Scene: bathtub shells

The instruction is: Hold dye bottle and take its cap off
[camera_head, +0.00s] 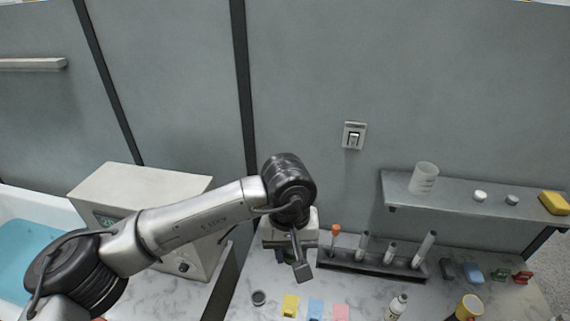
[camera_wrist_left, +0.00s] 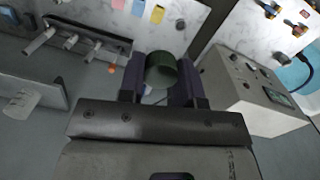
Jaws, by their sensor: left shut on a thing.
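My left gripper (camera_head: 300,266) hangs over the back of the marble counter, left of the tube rack. In the left wrist view its purple fingers (camera_wrist_left: 160,82) are shut on a dark green cylindrical thing (camera_wrist_left: 160,68). I cannot tell whether this is the dye bottle or its cap; a small pale part shows below it. A small white bottle (camera_head: 396,307) with a dark top stands upright near the front of the counter, apart from my gripper. A small dark round piece (camera_head: 258,298) lies on the counter at left. My right gripper is not in view.
A dark rack (camera_head: 370,266) with several tubes stands along the wall. Yellow, blue and pink cards (camera_head: 291,305) lie in front. A shelf (camera_head: 450,202) holds a beaker (camera_head: 424,177). A beige device (camera_head: 130,190) and a blue-filled tub (camera_head: 28,255) are at left.

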